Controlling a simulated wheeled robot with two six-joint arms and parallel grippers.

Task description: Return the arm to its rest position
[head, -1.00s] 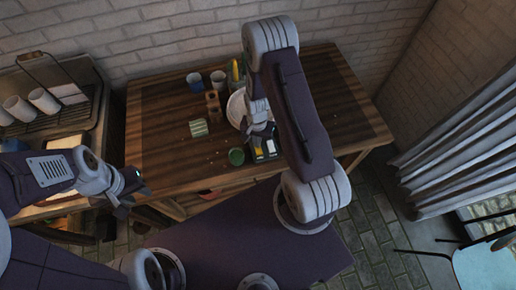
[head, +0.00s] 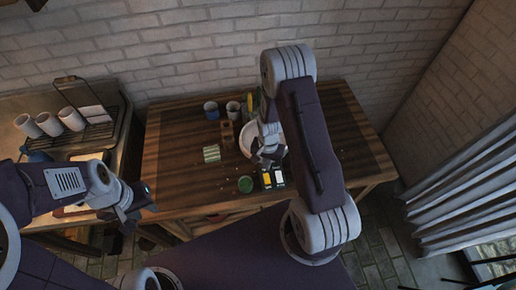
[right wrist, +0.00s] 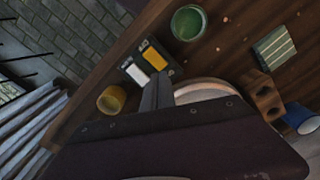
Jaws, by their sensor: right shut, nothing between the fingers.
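My right arm reaches over the wooden table. Its gripper (head: 268,157) is shut and empty, above the near side of the white plate (head: 248,143) and just behind the paint palette (head: 272,178). The arm hides part of the plate. In the right wrist view the shut fingers (right wrist: 155,92) point toward the palette (right wrist: 146,61), with its white and yellow paints, and the plate's rim (right wrist: 203,88) shows beside them. I cannot tell the exact height. My left gripper (head: 138,202) hangs left of the table's front corner; its jaws are unclear.
On the table stand a green cup (head: 245,184), a striped sponge (head: 211,153), a wooden block (head: 227,135), a blue cup (head: 211,110) and a yellow cup (right wrist: 112,99). A dish rack (head: 90,120) with white cups is at left. The table's right side is clear.

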